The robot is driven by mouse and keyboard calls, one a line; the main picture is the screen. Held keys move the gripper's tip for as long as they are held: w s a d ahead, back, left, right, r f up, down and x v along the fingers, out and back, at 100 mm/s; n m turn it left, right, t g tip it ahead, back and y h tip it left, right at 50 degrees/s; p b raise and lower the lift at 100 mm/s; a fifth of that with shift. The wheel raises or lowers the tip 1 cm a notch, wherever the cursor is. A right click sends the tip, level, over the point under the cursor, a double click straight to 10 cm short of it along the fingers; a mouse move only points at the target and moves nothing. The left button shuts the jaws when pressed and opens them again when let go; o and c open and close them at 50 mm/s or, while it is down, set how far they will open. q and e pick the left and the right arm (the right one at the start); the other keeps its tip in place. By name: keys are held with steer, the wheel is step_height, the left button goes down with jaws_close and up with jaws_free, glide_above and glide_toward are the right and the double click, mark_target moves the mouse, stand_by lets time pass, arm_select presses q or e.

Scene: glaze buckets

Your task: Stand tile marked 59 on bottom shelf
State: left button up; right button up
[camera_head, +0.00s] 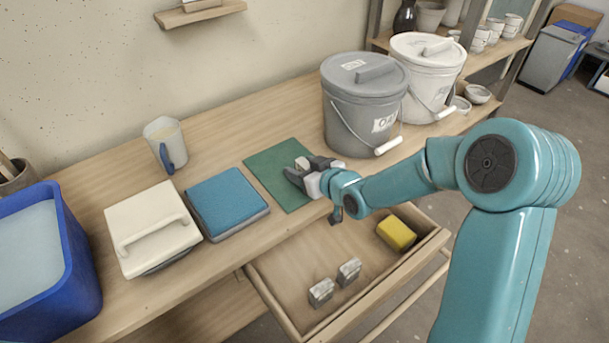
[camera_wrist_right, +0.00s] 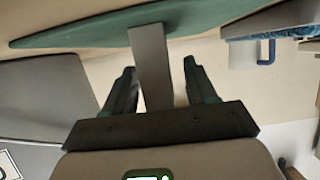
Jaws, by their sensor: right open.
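A small pale tile (camera_head: 302,162) is on the green mat (camera_head: 268,170), at my right gripper (camera_head: 306,172). In the right wrist view a narrow grey-brown tile face (camera_wrist_right: 150,55) reaches from the green mat (camera_wrist_right: 90,32) in between the two fingers of the right gripper (camera_wrist_right: 160,78). The fingers are open, with gaps visible on both sides of the tile. No number can be read on it. My left gripper is not in view. A shelf rack (camera_head: 484,58) with pots stands at the back right; I cannot tell which shelf is the bottom one.
Grey (camera_head: 362,105) and white (camera_head: 428,75) lidded buckets stand behind the right gripper. An open drawer (camera_head: 275,292) holds two small blocks (camera_head: 321,292) and a yellow sponge (camera_head: 397,234). A blue pad (camera_head: 226,198), white lidded box (camera_head: 150,215), jug (camera_head: 163,135) and blue bin (camera_head: 75,250) stand left.

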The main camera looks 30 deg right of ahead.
steer(key=shift+w+f, duration=0.25)
steer(key=shift+w, duration=0.35)
jaws_close()
steer(key=shift+r, duration=0.15)
